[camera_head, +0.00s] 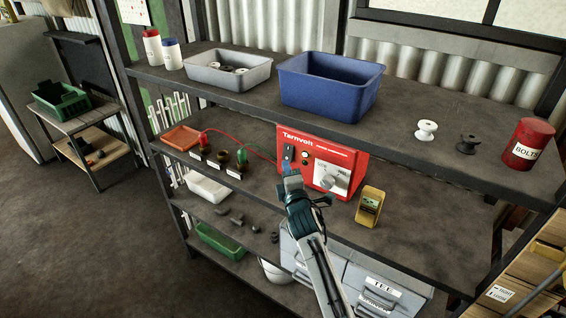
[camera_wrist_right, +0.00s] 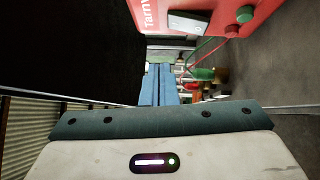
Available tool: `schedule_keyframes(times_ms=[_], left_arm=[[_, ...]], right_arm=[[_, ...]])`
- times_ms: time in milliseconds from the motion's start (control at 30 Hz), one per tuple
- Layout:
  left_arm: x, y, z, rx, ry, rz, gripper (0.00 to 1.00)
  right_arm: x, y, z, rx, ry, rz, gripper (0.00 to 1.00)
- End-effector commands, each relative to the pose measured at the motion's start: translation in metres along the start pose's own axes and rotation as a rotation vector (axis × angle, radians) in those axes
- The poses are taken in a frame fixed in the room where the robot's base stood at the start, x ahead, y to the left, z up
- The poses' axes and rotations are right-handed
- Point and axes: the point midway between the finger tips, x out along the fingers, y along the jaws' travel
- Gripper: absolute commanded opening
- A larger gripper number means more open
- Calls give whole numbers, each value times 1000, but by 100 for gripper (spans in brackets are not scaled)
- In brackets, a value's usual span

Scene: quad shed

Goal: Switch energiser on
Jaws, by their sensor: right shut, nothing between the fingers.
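The red Tarnvolt energiser (camera_head: 340,166) stands on the middle shelf, with a large dial on its front. Its small switch plate (camera_head: 288,152) is at the left end of the front; which way the switch is set is too small to tell. The plate also shows near the top of the right wrist view (camera_wrist_right: 188,22). My right gripper (camera_head: 287,168) is in front of the energiser's left end, fingertips just below the switch plate. Its blue fingers (camera_wrist_right: 158,85) are shut and empty. I cannot tell whether they touch the energiser. My left gripper is not in view.
A yellow meter (camera_head: 369,206) stands right of the energiser. The upper shelf (camera_head: 440,160) overhangs, bearing a blue bin (camera_head: 330,88). Grey drawers (camera_head: 375,288) are below.

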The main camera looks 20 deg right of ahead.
Motion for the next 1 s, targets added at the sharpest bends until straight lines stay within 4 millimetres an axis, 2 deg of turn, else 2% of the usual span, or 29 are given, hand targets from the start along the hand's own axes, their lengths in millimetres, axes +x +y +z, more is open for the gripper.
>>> schedule_keyframes(times_ms=[133,300,467,800,933,1000], left_arm=[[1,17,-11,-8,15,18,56],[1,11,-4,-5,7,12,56],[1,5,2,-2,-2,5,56],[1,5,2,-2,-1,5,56],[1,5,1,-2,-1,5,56],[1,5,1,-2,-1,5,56]], right_arm=[[-23,5,0,1,0,1,0],[-35,8,1,1,0,0,0],[-37,9,1,0,0,0,0],[-37,9,1,1,0,0,0],[-50,-5,8,62,-11,-56,0],[-70,-24,18,156,-33,-138,0]])
